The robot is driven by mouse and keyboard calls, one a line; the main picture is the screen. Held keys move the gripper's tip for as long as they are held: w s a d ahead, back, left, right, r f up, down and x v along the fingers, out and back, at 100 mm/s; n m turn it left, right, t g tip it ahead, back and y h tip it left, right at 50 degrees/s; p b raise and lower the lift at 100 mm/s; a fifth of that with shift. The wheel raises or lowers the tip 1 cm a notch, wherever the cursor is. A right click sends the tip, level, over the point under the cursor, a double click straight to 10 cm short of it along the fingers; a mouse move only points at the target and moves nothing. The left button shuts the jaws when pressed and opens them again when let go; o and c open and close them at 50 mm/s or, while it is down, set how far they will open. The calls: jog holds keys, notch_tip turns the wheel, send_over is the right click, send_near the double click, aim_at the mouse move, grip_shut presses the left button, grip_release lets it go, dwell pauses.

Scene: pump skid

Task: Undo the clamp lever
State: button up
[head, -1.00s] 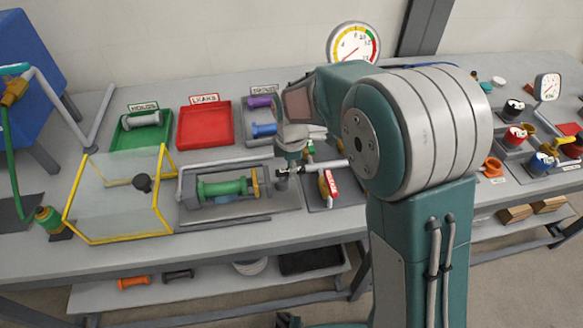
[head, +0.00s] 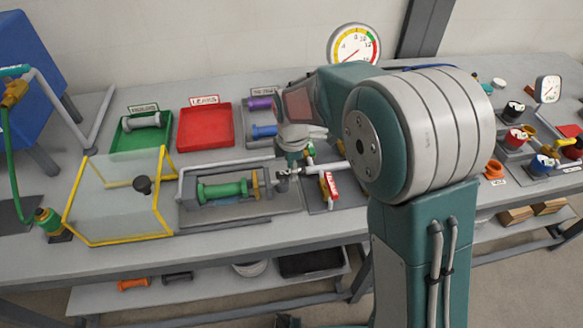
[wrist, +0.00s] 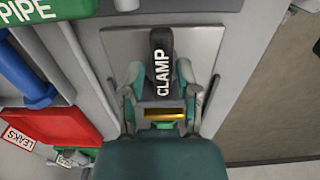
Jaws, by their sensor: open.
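The clamp lever (wrist: 161,62) is a dark handle with CLAMP in white letters. In the wrist view it lies between the two fingers of my gripper (wrist: 160,85). The fingers are open, one on each side of it; I cannot tell whether either touches it. A yellow metal piece (wrist: 165,115) and a bit of green show below the lever, near the palm. In the head view my gripper (head: 289,172) is at the right end of the fixture holding a green spool (head: 222,190). The lever is mostly hidden there.
A clear guard box with yellow edges (head: 122,238) stands left of the fixture. A red-tagged valve (head: 329,186) and a pale pipe (head: 328,168) are close on the right. A red tray (head: 205,127) and a green tray (head: 122,146) lie behind.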

notch_tip(320, 180, up, 12)
jog(key=shift+f, duration=0.25)
jog(key=shift+a, duration=0.1)
